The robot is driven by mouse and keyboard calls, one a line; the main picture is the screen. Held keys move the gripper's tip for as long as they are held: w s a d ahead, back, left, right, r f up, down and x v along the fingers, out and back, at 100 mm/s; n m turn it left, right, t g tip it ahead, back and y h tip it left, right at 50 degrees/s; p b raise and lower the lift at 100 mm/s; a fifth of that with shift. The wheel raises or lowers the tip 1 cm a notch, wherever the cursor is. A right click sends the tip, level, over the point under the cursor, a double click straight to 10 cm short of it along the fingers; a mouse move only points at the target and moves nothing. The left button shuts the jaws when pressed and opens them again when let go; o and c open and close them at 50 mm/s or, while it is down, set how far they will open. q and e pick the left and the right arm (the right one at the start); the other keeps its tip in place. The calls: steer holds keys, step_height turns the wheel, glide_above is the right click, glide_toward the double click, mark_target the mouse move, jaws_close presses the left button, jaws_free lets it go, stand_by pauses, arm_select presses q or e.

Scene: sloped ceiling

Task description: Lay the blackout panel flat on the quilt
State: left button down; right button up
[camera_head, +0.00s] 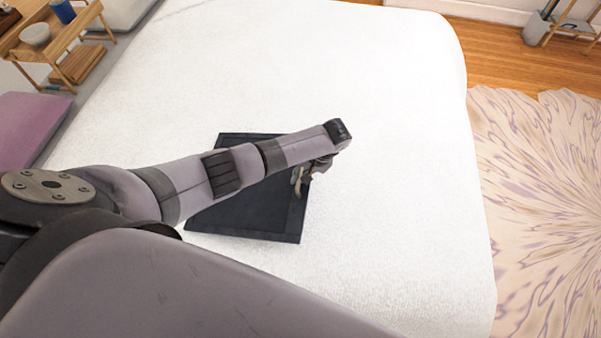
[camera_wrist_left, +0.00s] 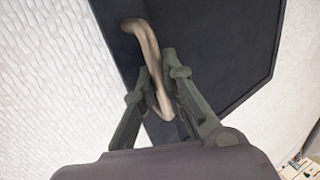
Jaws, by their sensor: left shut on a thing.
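The blackout panel (camera_head: 248,215) is a dark, framed, flat rectangle over the middle of the white quilt (camera_head: 390,220). My left arm crosses above it and hides part of it. I cannot tell whether its whole underside touches the quilt. My left gripper (camera_head: 303,180) is at the panel's right edge. In the left wrist view, the gripper (camera_wrist_left: 158,82) is shut on the panel's curved bronze handle (camera_wrist_left: 148,48), with the dark panel (camera_wrist_left: 225,45) behind and quilt to the left. My right gripper is not in view.
A wooden stand (camera_head: 62,48) with a white bowl (camera_head: 34,33) and a blue cup (camera_head: 63,10) is at the upper left. A purple padded surface (camera_head: 30,128) lies below it. A patterned rug (camera_head: 540,210) is right of the bed. The quilt around the panel is clear.

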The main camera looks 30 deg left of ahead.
arm_select(q)
step_height(320, 180, down, 4)
steer(key=shift+f+b, duration=0.1)
steer(key=shift+b, duration=1.1)
steer(key=shift+f, duration=0.3)
steer(key=shift+f+b, duration=0.35)
steer(key=shift+b, duration=0.05)
steer(key=c, duration=1.6)
jaws_free()
steer(key=shift+d, duration=0.1)
steer(key=v, duration=1.2)
